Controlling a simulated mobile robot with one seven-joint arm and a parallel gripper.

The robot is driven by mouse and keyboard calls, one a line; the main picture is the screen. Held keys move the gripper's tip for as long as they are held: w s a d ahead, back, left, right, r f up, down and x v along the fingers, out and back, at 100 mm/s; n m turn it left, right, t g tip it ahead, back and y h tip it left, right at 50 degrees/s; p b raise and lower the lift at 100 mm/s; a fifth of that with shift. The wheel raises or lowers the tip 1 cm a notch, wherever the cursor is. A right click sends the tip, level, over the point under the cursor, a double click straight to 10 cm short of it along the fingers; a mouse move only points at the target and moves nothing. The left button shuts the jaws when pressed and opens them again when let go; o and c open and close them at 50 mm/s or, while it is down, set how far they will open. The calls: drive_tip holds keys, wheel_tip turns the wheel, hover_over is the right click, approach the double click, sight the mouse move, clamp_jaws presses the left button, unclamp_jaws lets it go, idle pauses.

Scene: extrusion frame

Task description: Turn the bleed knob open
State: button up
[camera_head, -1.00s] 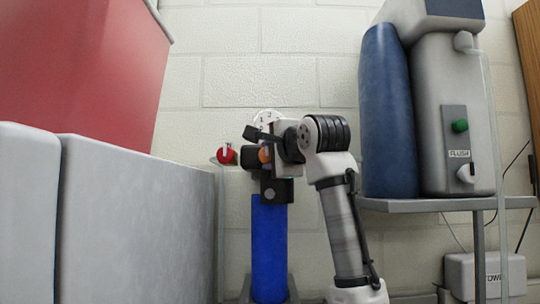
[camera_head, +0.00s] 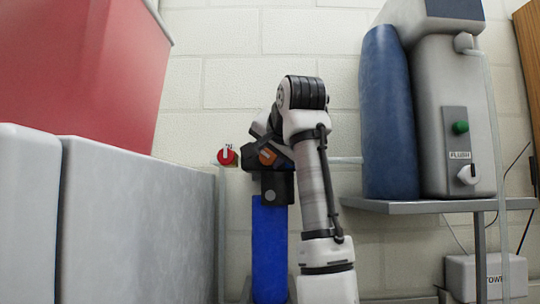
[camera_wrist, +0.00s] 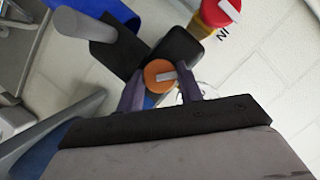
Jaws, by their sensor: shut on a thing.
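An orange round knob (camera_wrist: 157,77) with a pale stripe across its face sits between my two fingers in the wrist view. It is probably the bleed knob. My gripper (camera_wrist: 161,88) is shut on it, one finger on each side. In the head view the orange knob (camera_head: 267,157) shows in front of a dark fitting above a blue cylinder (camera_head: 269,240). A dark block (camera_head: 277,189) is between the knob and the cylinder. My gripper and arm hide part of the fitting from the right.
A red knob (camera_head: 227,155) with a pale stripe is just left of the fitting, beside "IN" lettering in the wrist view. A grey box (camera_head: 130,220) stands at left. A shelf (camera_head: 430,205) with a blue cylinder (camera_head: 387,115) and grey unit (camera_head: 452,90) stands at right.

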drive_tip(key=n+h, duration=0.1)
drive_tip(key=n, duration=0.1)
drive_tip(key=shift+a+n, duration=0.1)
drive_tip(key=shift+n, duration=0.2)
drive_tip(key=shift+n+g+h, duration=0.3)
drive_tip(key=shift+n+h, duration=0.9)
drive_tip(key=shift+n, duration=0.1)
drive_tip(key=o, duration=1)
drive_tip(key=v, duration=0.7)
drive_tip(key=shift+s+a+r, duration=0.1)
drive_tip(key=shift+s+r, duration=0.05)
drive_tip(key=shift+s, duration=0.15)
